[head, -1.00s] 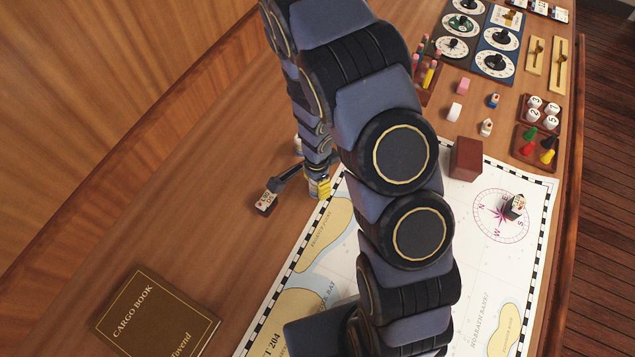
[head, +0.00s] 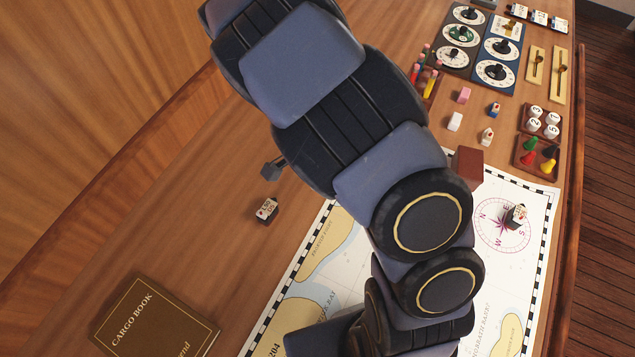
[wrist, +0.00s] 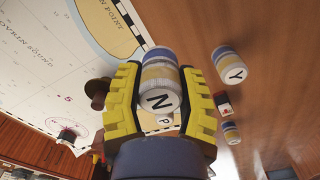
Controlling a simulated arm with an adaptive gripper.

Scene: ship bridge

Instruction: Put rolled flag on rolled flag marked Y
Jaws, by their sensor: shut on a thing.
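In the wrist view my gripper (wrist: 158,88) has its yellow ribbed fingers shut on a rolled flag (wrist: 160,76), a short white, yellow and blue-grey roll. Its round end facing the camera is marked N. The rolled flag marked Y (wrist: 230,66) stands apart from it on the brown wooden surface, to the right. Another similar roll (wrist: 231,132) is lower right; its mark is unreadable. In the head view my arm hides the gripper and the rolled flags.
A chart (head: 320,262) covers part of the table. A dark block with a white printed top (head: 267,210) lies left of it, and a brown cargo book (head: 155,320) is nearer. A reddish-brown block (head: 467,166) stands at the chart's far edge. Pegs, dials and small blocks fill the far right.

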